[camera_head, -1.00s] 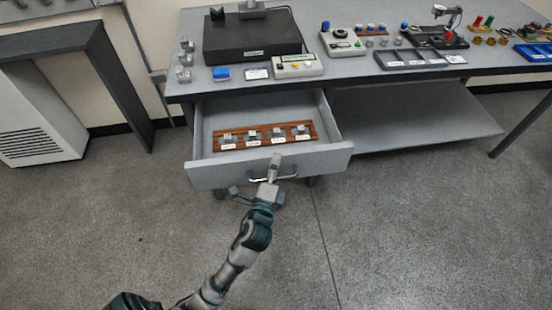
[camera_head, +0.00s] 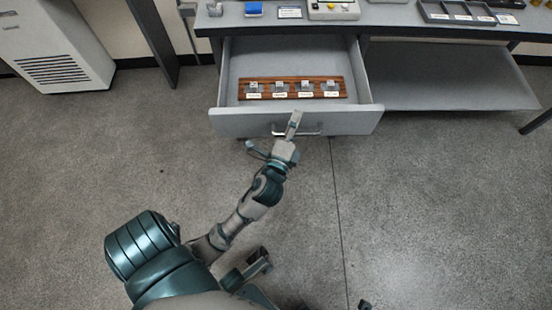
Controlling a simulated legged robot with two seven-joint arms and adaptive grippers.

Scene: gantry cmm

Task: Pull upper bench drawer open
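The upper bench drawer (camera_head: 232,124) is grey and stands open, drawn out from under the bench top. Its metal bar handle (camera_head: 312,131) is on the middle of its front. My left gripper (camera_head: 294,124) is at this handle, with a narrow finger lying across the bar. It looks shut on the handle; the lower finger is hidden. Inside the drawer lies a brown wooden strip (camera_head: 290,96) with several small labelled metal blocks on it. My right gripper is not recognisable in view.
A lower shelf (camera_head: 440,85) is to the drawer's right. A white vented cabinet (camera_head: 50,50) stands at left. The floor before the drawer is clear.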

